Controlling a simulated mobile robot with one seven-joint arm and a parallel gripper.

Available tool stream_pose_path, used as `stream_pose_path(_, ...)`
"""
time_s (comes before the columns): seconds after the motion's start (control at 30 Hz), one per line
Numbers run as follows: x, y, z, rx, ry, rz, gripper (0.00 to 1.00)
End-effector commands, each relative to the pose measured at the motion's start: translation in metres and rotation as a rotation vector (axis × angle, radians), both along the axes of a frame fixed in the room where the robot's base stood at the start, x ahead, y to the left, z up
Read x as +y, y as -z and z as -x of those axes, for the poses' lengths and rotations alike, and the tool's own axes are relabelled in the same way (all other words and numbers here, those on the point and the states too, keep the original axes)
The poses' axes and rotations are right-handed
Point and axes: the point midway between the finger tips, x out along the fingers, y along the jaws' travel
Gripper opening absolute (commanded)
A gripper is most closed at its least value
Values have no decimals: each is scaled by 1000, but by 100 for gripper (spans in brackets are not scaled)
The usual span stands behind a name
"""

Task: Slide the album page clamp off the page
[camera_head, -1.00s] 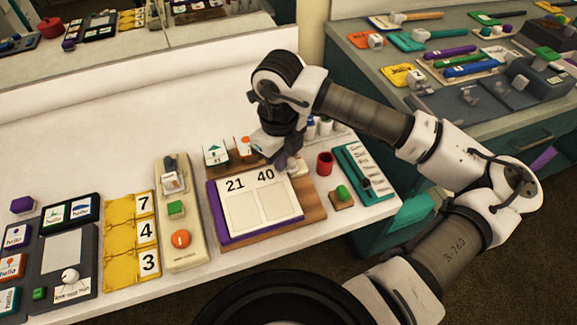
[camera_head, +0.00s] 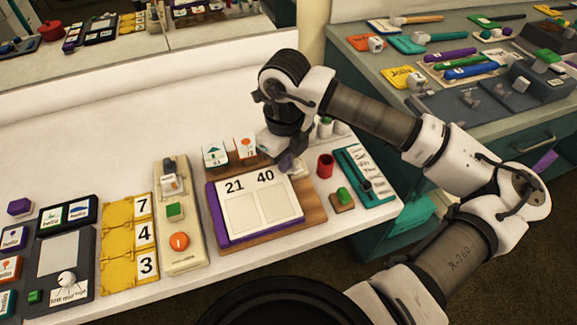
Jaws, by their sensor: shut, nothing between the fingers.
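The album (camera_head: 222,222) has a purple cover and lies on a brown wooden board (camera_head: 314,208). Its white page (camera_head: 262,209) shows the numbers 21 and 40 above two blank panels. My gripper (camera_head: 286,162) points down at the page's upper right corner, shut and empty. A small pale piece (camera_head: 300,168) sits just right of the fingertips, by the page's top right edge. It may be the page clamp, but it is partly hidden, and I cannot tell whether it is on the page or touching my fingers.
Two picture cards (camera_head: 215,153) stand behind the album. A red cup (camera_head: 325,166), a green block on a small board (camera_head: 344,195) and a teal tray (camera_head: 366,183) are at the right. A beige panel with buttons (camera_head: 186,251) is at the left. The white tabletop behind is clear.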

Motion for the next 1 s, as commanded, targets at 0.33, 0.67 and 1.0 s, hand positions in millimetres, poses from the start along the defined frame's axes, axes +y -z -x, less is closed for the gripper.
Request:
stream_pose_path(0.33, -10, 13, 2, 26, 0, 13, 0)
stream_pose_path(0.67, -19, 13, -2, 23, 10, 16, 0)
stream_pose_path(1.0, -26, 12, -5, 22, 11, 18, 0)
